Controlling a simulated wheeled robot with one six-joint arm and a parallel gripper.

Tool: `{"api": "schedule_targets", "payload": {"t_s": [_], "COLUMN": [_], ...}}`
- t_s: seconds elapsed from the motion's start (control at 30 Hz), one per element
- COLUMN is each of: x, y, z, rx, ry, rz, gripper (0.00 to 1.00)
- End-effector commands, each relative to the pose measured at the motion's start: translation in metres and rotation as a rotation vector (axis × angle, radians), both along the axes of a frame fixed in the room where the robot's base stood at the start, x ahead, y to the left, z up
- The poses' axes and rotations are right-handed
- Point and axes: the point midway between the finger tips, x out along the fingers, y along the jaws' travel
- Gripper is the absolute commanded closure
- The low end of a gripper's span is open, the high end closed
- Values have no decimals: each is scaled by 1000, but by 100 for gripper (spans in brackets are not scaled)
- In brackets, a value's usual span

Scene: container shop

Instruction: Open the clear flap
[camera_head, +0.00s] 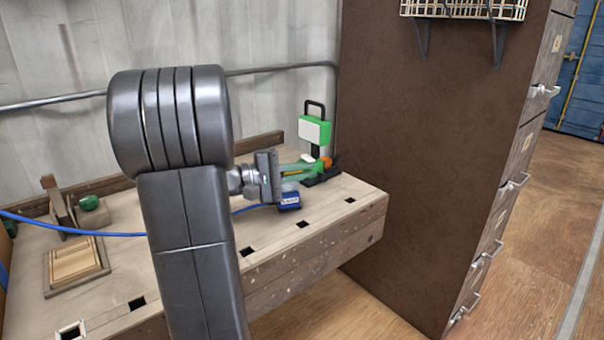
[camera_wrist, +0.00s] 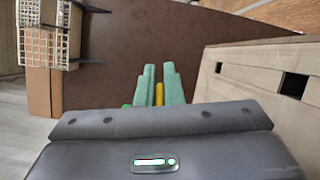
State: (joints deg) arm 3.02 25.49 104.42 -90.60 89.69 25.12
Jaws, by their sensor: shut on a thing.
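My gripper (camera_head: 298,170) has green fingers and reaches right over the back of the workbench. In the wrist view its fingers (camera_wrist: 159,82) lie close around a narrow yellow piece (camera_wrist: 159,95). An orange and black item (camera_head: 326,163) is at the fingertips in the head view; its shape is mostly hidden. A green device with a pale front panel and black handle (camera_head: 315,130) stands upright just behind the gripper. I cannot make out a clear flap in either view.
The wooden workbench (camera_head: 345,205) has square holes. A blue block (camera_head: 289,201) on a blue cable is below the gripper. A brown cabinet (camera_head: 430,130) stands close on the right, with a wire basket (camera_head: 465,9) above. A wooden tray (camera_head: 75,262) lies at left.

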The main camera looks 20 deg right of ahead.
Motion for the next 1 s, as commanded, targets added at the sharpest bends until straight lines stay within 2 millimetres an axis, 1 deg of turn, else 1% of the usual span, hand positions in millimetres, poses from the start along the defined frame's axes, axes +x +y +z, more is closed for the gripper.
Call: {"api": "schedule_targets", "payload": {"t_s": [0.23, 0.27, 0.3, 0.33, 0.37, 0.63, 0.73, 0.87, 1.0], "x": [0, 0, 0, 0, 0, 0, 1, 2, 3], "y": [0, 0, 0, 0, 0, 0, 5, 20, 45], "z": [2, 2, 2, 1, 1, 1, 1, 1, 2], "rx": [-2, -2, -2, -1, -1, -1, -1, 0, -1], "ry": [-2, -2, -2, -2, -1, 0, 0, 0, 1], "rz": [0, 0, 0, -1, -1, 0, 1, 3, 5], "gripper": [100, 87, 79, 73, 71, 71, 71, 71, 71]}}
